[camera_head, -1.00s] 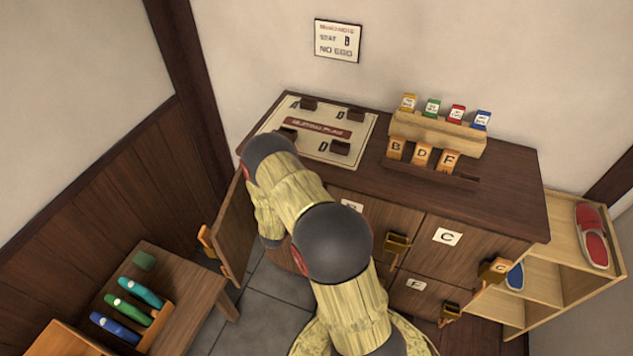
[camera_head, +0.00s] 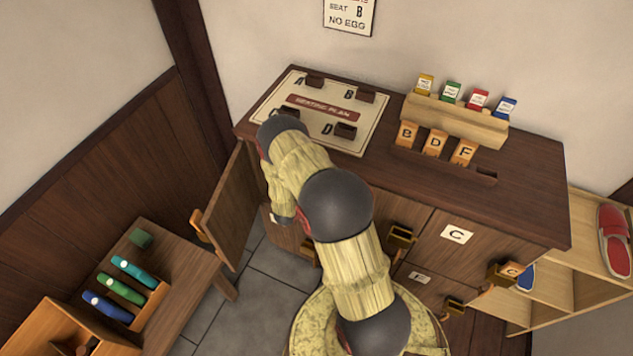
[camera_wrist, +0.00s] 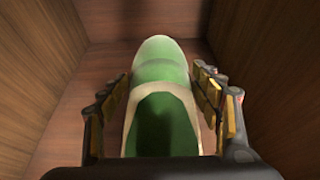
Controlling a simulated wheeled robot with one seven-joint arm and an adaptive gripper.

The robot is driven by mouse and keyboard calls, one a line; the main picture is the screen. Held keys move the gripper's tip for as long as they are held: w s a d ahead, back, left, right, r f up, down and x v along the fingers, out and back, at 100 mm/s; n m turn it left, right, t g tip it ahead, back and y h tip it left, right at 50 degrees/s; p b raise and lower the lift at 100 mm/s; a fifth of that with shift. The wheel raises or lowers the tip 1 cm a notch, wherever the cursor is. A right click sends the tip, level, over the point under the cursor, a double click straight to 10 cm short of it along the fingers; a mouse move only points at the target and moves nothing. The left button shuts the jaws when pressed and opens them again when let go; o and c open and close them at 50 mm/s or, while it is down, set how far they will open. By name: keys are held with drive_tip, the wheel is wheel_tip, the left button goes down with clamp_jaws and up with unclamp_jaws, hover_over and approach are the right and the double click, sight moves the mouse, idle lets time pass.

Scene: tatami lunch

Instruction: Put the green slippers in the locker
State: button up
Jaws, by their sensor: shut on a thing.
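A green slipper with a pale rim (camera_wrist: 163,75) fills the middle of the wrist view. My gripper (camera_wrist: 165,95) is shut on it, with a finger along each side. Wooden walls stand left and right of the slipper, with a reddish-brown surface (camera_wrist: 95,85) around it, so it is inside a wooden compartment. In the head view my arm reaches to the left end of the locker cabinet (camera_head: 400,215), where a door (camera_head: 230,205) stands open. My gripper and the slipper are hidden there. I cannot tell whether the slipper touches the floor of the compartment.
A shelf (camera_head: 555,275) with a red slipper (camera_head: 614,240) and a blue slipper (camera_head: 526,277) stands at the right. The cabinet top holds a seating plan (camera_head: 285,95) and lettered tags (camera_head: 435,142).

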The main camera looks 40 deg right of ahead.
drive_tip(key=shift+f, duration=0.95)
drive_tip(key=shift+f+b, duration=0.2)
drive_tip(key=shift+b, duration=0.15)
drive_tip(key=o, duration=1.3)
drive_tip(key=shift+r, duration=0.1)
drive_tip(key=shift+a+r+p, duration=0.2)
drive_tip(key=shift+p, duration=0.1)
drive_tip(key=p+v, duration=0.3)
drive_tip(key=v, duration=0.8)
drive_tip(key=shift+s+a+r, duration=0.1)
drive_tip(key=shift+a+r, duration=0.1)
drive_tip(key=shift+a, duration=0.1)
